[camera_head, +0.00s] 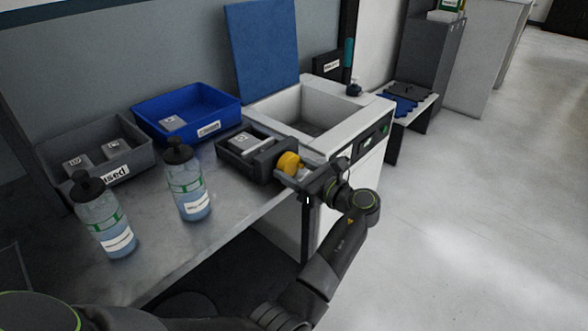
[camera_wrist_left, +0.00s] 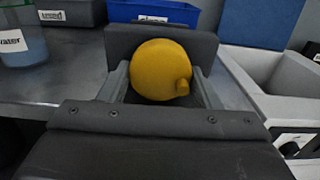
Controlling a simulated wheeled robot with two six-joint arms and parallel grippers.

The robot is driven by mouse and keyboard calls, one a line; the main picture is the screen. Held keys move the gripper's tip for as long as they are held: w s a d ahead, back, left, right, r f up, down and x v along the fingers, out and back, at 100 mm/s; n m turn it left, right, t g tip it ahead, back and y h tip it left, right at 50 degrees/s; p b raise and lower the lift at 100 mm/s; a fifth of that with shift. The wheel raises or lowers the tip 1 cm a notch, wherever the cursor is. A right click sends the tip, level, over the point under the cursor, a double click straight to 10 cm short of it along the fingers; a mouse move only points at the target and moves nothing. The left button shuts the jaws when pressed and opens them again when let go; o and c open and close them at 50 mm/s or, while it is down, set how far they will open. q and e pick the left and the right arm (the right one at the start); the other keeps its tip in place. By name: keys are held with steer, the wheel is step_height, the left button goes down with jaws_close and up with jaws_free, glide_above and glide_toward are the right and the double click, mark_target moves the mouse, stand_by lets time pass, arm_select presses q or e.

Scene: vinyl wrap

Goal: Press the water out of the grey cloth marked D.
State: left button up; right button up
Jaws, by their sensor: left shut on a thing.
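A dark press box (camera_head: 233,157) stands on the table beside the sink, with a yellow knob (camera_head: 288,162) on its front end. A light grey folded cloth (camera_head: 252,143) lies inside the box; a small mark shows on it, but I cannot read it surely as D. My left gripper (camera_head: 292,168) is shut on the yellow knob. In the left wrist view the knob (camera_wrist_left: 160,70) sits between the two fingers, against the dark end (camera_wrist_left: 120,38) of the box. My right gripper is not in view.
A grey bin (camera_head: 60,152) labelled "used" holds marked cloths; a blue bin (camera_head: 222,103) holds another. Two water bottles (camera_head: 186,182) (camera_head: 103,217) stand near the table's front. A sink (camera_head: 290,103) lies behind the press. Bare table (camera_head: 150,235) shows around the bottles.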

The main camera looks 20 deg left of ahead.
arm_select(q)
steer(key=shift+n, duration=2.9)
steer(key=o, duration=0.8)
steer(key=shift+o, duration=0.9)
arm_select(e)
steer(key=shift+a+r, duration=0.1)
